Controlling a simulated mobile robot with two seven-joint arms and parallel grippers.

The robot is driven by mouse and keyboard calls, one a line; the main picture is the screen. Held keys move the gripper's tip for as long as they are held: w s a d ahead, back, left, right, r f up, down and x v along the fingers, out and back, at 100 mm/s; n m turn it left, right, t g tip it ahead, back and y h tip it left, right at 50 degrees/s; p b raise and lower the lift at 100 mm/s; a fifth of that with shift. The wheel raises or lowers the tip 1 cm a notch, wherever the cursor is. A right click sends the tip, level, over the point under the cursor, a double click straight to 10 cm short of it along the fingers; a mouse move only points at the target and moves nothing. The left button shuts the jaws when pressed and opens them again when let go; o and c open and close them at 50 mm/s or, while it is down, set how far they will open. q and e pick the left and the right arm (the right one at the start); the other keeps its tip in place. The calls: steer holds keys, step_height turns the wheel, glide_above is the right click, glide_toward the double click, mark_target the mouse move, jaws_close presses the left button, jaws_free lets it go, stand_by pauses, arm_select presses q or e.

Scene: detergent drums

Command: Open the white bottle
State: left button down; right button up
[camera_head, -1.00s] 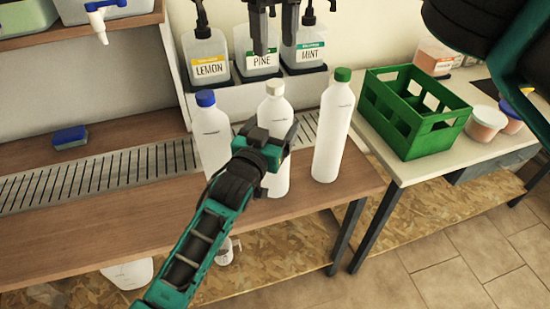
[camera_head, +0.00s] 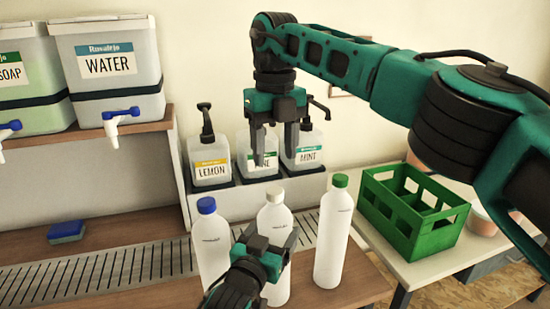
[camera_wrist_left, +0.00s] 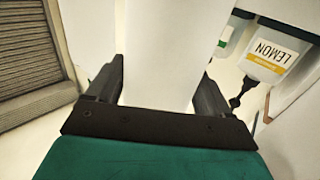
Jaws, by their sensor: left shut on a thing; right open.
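The white bottle with a white cap (camera_head: 274,216) stands upright between two other bottles on the wooden bench. My left gripper (camera_head: 268,244) is shut around its body, below the shoulder. The left wrist view shows the pale bottle body (camera_wrist_left: 160,55) between the two dark fingers (camera_wrist_left: 158,95); its cap is outside that view. My right gripper (camera_head: 274,158) is open and empty, fingers pointing down, and appears above the white cap (camera_head: 275,195) in the head view. The cap is still on the bottle.
A blue-capped bottle (camera_head: 210,245) stands left and a green-capped bottle (camera_head: 333,236) right, both close by. Pump jugs labelled LEMON (camera_head: 210,160) and MINT (camera_head: 305,150) stand behind. A green crate (camera_head: 405,215) is on the right table. A sponge (camera_head: 66,232) lies left.

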mark_target(275, 190)
steer(key=m, duration=1.2)
steer(key=shift+m, duration=0.4)
steer(key=m, duration=1.1)
step_height(275, 190, down, 8)
steer(key=shift+f, duration=0.1)
